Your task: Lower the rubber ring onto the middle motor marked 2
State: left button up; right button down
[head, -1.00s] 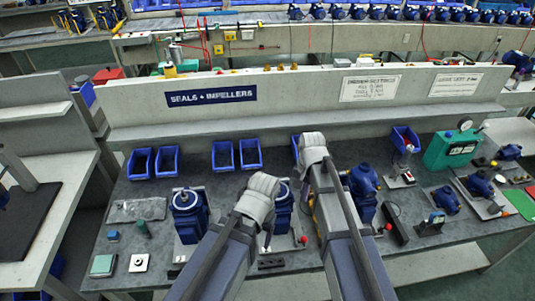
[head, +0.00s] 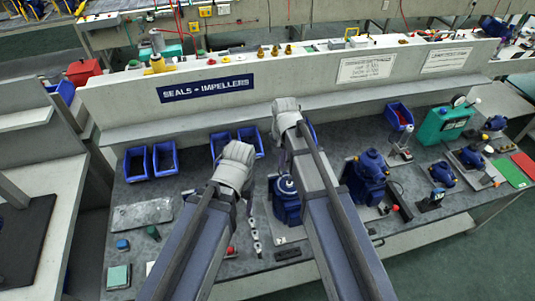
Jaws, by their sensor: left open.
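The middle motor (head: 286,200), blue with a pale round top, stands on the bench between my two forearms. A second blue motor (head: 372,168) stands right of my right forearm. My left forearm covers the spot where the left motor stood in the earlier view. My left gripper (head: 238,170) is open, left of and a little above the middle motor in the picture; its fingers are mostly hidden. My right gripper (head: 287,112) is above and beyond the middle motor in the picture; its fingers are hidden behind its wrist. I cannot make out the rubber ring.
Blue bins (head: 137,162) line the back of the bench, below the seals and impellers sign (head: 205,88). A green case with a gauge (head: 443,125) and small pumps (head: 441,173) stand at right.

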aim_at(281, 180)
jog(key=shift+w+a+f+b, duration=0.1)
jog(key=shift+a+f+b, duration=0.05)
jog(key=shift+f+b, duration=0.45)
notch_tip(281, 180, down, 6)
jog(key=b, duration=0.5)
jog(key=shift+r+b, duration=0.2)
jog(key=shift+b, duration=0.2)
jog(key=shift+w+d, duration=0.2)
jog(key=shift+w, duration=0.05)
jog(key=shift+f+b, duration=0.6)
dwell(1.7)
jog(key=c, duration=1.6)
grip_release()
